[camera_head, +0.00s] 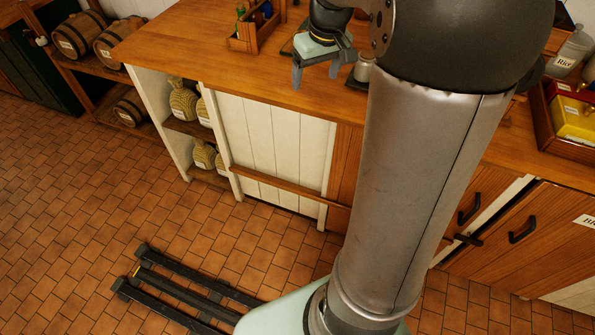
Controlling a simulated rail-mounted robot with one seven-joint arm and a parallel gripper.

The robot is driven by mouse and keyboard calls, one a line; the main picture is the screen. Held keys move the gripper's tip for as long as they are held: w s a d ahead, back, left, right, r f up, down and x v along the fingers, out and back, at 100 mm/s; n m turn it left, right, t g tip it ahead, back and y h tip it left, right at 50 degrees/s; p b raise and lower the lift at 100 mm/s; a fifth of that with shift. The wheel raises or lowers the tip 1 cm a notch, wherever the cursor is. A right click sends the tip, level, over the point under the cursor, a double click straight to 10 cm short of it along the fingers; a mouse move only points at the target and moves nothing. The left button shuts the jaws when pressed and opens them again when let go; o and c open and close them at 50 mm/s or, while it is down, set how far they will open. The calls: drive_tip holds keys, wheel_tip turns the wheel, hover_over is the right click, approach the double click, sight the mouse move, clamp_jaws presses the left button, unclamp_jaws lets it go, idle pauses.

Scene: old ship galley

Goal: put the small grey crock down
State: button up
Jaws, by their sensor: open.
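My gripper (318,79) is open over the wooden counter (190,45), with its fingers pointing down and nothing visible between them. A small grey vessel (365,68), likely the grey crock, stands on the counter just right of the fingers. My arm hides its right side, and a dark shape shows around its base. I cannot tell whether a finger touches it.
A wooden caddy (243,44) with bottles stands left of the gripper. A crate (548,125) with red and yellow packs and a jar labelled Rice (573,50) stand at the right. The counter's left part is clear. Small barrels (77,36) sit on a shelf at the far left.

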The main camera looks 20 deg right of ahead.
drive_tip(key=s+a+f+g, duration=0.1)
drive_tip(key=s+a+f, duration=0.2)
drive_tip(key=s+a, duration=0.4)
drive_tip(key=s+a+f+g, duration=0.1)
drive_tip(key=s+a+f, duration=0.3)
drive_tip(key=s, duration=1.1)
drive_tip(key=a, duration=0.3)
drive_tip(key=shift+s+a+f+m, duration=0.2)
drive_tip(key=shift+a+f+m, duration=0.1)
drive_tip(key=shift+a, duration=0.1)
